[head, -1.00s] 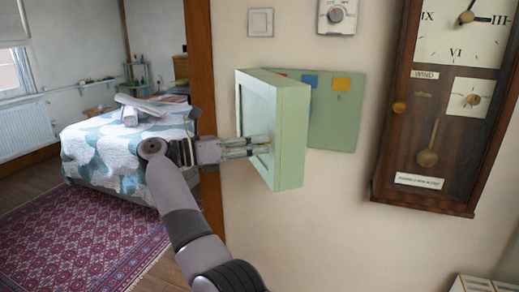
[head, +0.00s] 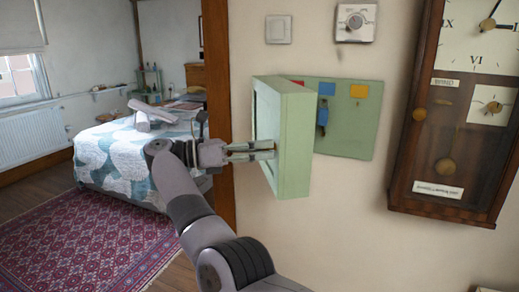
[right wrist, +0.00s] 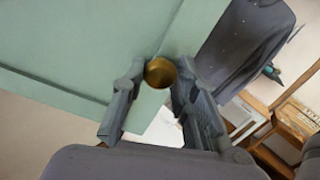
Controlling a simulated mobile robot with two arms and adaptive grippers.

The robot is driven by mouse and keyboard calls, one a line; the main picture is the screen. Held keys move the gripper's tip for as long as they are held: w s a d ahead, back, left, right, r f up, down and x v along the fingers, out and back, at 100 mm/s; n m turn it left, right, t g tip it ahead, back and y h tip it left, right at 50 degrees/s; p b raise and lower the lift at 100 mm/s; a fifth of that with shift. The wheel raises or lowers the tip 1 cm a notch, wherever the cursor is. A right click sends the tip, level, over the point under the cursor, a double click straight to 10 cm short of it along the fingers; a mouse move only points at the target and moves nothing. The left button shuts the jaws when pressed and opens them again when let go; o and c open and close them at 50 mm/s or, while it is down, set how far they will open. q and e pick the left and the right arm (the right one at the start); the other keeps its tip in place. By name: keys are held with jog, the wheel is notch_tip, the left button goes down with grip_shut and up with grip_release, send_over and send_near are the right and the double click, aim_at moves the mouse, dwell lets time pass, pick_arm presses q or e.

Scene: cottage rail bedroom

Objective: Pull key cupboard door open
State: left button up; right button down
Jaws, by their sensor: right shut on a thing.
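The key cupboard's pale green door (head: 292,140) stands open in the head view, swung out from the wall. Behind it is the green back panel (head: 350,132) with red, blue and yellow patches and something blue hanging from it. My right gripper (head: 273,150) reaches the door's front from the left. In the right wrist view the gripper (right wrist: 155,85) has its fingers on either side of a round brass knob (right wrist: 160,72) near the edge of the green door (right wrist: 90,50). It is shut on the knob. My left gripper is not in view.
A tall wooden clock (head: 455,120) hangs on the wall right of the cupboard. A light switch (head: 279,29) and a thermostat (head: 356,22) are above. A wooden door post (head: 217,110) stands left, with a bed (head: 120,160) and a red rug (head: 90,235) beyond.

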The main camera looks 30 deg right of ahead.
aim_at(277, 105)
jog(key=c, duration=1.2)
grip_release()
jog(key=shift+c, duration=0.2)
notch_tip(277, 105, up, 10)
jog(key=shift+c, duration=0.5)
